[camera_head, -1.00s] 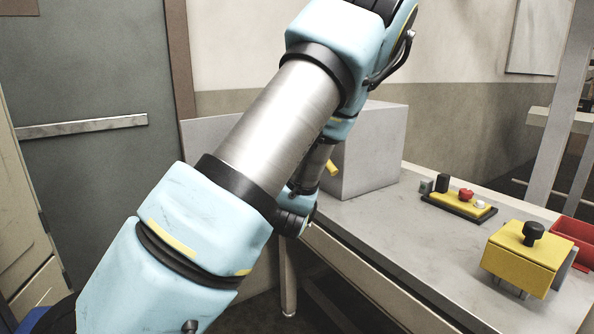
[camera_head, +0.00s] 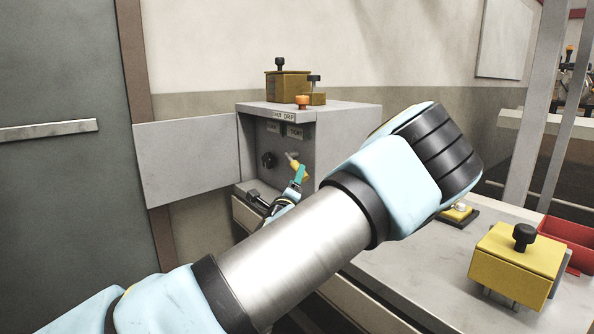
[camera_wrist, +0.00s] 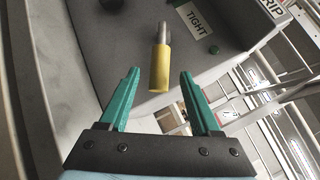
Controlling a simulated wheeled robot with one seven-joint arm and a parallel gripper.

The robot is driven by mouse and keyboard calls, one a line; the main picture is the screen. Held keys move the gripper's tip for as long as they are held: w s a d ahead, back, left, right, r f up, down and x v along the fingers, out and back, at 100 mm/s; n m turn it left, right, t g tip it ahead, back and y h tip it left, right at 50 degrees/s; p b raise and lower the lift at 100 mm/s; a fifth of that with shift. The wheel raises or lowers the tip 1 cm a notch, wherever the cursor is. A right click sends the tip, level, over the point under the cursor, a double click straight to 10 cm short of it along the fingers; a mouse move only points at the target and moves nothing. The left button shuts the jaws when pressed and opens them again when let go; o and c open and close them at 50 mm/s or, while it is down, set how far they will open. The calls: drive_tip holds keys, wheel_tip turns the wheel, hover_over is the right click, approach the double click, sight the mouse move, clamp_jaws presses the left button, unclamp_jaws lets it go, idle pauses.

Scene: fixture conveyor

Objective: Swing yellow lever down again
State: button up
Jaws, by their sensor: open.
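The yellow lever (camera_head: 294,162) sticks out of the front of a grey cabinet, its grip slanting down to the right in the head view. In the wrist view, the lever's yellow grip (camera_wrist: 160,70) hangs from a grey shaft, ahead of and between my fingertips. My gripper (camera_wrist: 160,88) is open, with a teal finger on each side of the grip and visible gaps. In the head view my gripper (camera_head: 298,178) is at the lever, partly hidden by my arm. I cannot tell whether a finger touches the lever.
The grey cabinet (camera_head: 345,125) has a black knob (camera_head: 268,160), labels, and brown boxes (camera_head: 288,87) on top. A flat grey panel (camera_head: 187,160) stands at its left. A yellow box (camera_head: 515,265) and red bin (camera_head: 568,240) sit on the bench at right.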

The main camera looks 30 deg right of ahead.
sight(298, 165)
drive_tip(key=x, duration=0.5)
clamp_jaws()
idle(0.5)
idle(0.9)
